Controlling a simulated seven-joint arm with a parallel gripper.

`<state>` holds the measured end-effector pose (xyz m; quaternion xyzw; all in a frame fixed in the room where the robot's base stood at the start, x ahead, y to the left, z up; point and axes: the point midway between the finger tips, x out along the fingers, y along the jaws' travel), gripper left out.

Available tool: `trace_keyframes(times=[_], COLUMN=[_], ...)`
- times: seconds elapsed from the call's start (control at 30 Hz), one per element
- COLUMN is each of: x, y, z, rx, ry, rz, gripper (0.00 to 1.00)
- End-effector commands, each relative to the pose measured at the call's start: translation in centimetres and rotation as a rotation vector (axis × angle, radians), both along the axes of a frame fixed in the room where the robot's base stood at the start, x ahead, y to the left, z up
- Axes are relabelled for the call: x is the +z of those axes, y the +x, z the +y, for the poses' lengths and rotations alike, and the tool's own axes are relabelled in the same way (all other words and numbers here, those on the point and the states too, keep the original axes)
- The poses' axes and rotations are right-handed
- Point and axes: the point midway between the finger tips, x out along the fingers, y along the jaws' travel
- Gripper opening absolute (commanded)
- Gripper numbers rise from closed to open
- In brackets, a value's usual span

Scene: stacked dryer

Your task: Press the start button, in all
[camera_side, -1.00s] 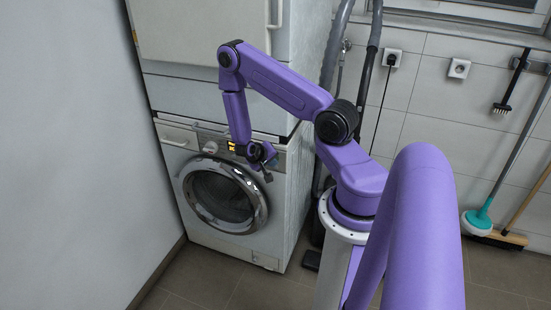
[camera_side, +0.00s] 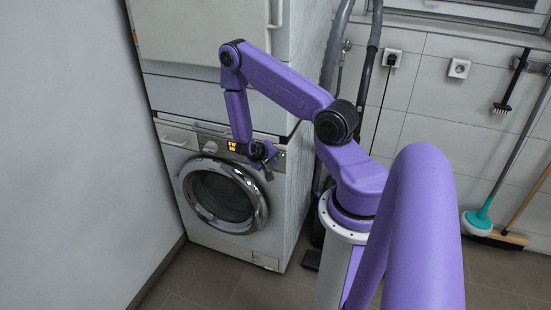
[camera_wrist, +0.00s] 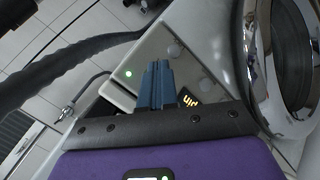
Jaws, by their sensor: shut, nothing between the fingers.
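The lower machine's control panel (camera_side: 211,141) carries a lit orange display (camera_side: 232,146), which also shows in the wrist view (camera_wrist: 188,100). I cannot read any label that marks the start button. My gripper (camera_side: 268,172) is at the right part of the panel, above the door's right edge. In the wrist view its shut, empty blue-grey fingers (camera_wrist: 156,66) cover part of the panel. Whether the tips touch it is unclear.
The round chrome-rimmed door (camera_side: 225,197) is closed just below the panel and looms at right in the wrist view (camera_wrist: 284,60). Another white appliance (camera_side: 205,30) is stacked above. Grey hoses (camera_side: 333,50) run up to the right. The floor in front is clear.

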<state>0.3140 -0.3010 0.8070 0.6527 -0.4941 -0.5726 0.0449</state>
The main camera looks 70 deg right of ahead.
Motion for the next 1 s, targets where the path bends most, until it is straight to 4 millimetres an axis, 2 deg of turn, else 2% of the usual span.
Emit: trace_keyframes(times=[0.5, 0.83, 1.0], x=[0.0, 0.0, 0.0], y=[0.0, 0.0, 0.0], z=[1.5, 1.7, 2.9], rx=[0.0, 0.0, 0.001], ry=[-0.001, 0.0, 0.0], rz=[0.001, 0.0, 0.001], gripper=[0.0, 0.0, 0.0])
